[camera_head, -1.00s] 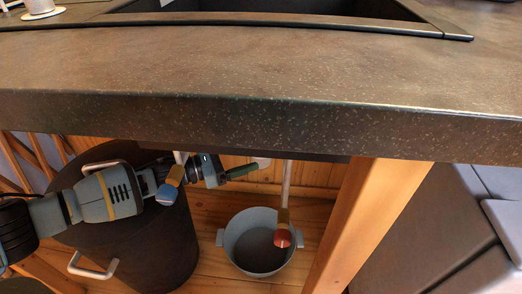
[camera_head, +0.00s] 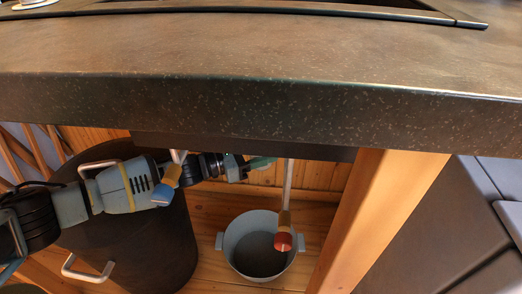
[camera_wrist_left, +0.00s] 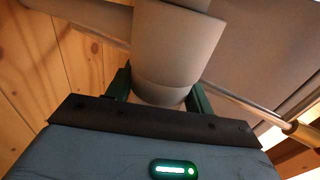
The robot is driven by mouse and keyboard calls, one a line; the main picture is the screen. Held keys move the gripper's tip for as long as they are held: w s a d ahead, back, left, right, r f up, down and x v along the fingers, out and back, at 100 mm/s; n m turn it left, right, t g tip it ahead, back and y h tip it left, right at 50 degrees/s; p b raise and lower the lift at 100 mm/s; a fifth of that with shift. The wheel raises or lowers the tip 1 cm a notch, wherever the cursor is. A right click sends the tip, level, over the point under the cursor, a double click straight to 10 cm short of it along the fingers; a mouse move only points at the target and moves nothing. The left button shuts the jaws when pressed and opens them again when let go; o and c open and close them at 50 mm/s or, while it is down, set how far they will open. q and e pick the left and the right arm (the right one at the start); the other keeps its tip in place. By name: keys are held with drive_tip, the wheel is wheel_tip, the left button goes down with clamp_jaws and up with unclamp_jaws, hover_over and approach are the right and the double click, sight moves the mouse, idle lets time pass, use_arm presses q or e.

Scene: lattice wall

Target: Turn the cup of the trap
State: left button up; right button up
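The trap's cup (camera_wrist_left: 172,75) is a grey rounded cylinder under the sink, seen from below in the left wrist view. My left gripper (camera_wrist_left: 160,92) has its two green fingers on either side of the cup, with its lower end between them. I cannot tell whether the fingers touch it. In the head view my left gripper (camera_head: 250,165) reaches in from the left, just under the counter, and the cup is hidden there. My right gripper is not in view.
The counter (camera_head: 250,105) overhangs my left arm closely. Below stand a dark bin (camera_head: 150,245) with white handles and a grey-blue pot (camera_head: 235,245). A blue-tipped valve (camera_head: 163,193) and a red-tipped valve (camera_head: 283,240) hang nearby. A wooden post (camera_head: 375,215) stands at right.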

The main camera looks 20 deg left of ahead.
use_arm(q)
drive_tip(key=shift+c, duration=1.4)
